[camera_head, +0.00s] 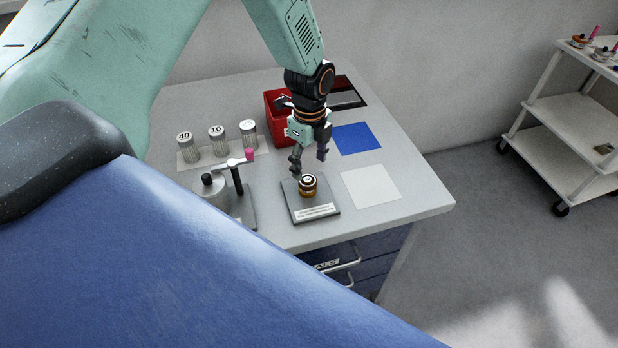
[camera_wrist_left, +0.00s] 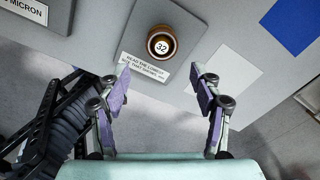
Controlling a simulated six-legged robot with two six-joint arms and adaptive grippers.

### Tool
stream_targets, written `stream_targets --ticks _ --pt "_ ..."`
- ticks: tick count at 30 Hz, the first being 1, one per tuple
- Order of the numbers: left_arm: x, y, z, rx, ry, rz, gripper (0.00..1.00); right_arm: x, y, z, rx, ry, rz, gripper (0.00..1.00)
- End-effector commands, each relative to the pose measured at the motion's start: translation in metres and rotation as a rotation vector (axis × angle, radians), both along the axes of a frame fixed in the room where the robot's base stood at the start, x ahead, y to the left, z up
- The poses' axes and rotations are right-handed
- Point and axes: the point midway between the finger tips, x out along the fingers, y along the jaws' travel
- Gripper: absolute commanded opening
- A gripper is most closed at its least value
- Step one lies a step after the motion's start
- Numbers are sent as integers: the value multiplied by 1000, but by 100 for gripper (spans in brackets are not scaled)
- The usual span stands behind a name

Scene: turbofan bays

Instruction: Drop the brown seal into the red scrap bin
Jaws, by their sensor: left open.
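A brown round piece with a white top marked 32 (camera_head: 308,189) sits on a grey plate (camera_head: 327,200) near the front of the bench; it looks like the brown seal. It also shows in the left wrist view (camera_wrist_left: 154,52), just beyond the fingertips. My left gripper (camera_head: 309,159) is open and empty above and slightly behind this piece, its fingers apart and not touching it. In the wrist view, the fingers (camera_wrist_left: 160,82) are spread. The red bin (camera_head: 274,124) stands behind the gripper, partly hidden by it; its inside is not visible. My right gripper is not in view.
Several numbered metal canisters (camera_head: 217,141) stand at the left. A grey stand with a pink-tipped lever (camera_head: 212,190) is left of the plate. A dark red-edged tray (camera_head: 346,92) lies at the back. Flat blue (camera_head: 356,138) and white (camera_head: 371,187) squares are on the right.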

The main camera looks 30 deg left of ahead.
Motion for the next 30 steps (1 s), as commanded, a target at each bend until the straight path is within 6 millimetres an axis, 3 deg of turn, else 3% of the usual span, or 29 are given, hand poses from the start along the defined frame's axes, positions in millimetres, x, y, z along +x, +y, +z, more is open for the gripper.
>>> stream_targets --ticks 12,23,30 --pt "1 5 -49 0 1 2 65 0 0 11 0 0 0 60" --pt "6 5 -57 0 -2 0 65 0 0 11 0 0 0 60" --pt "6 5 -57 0 -2 0 44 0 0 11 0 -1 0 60"
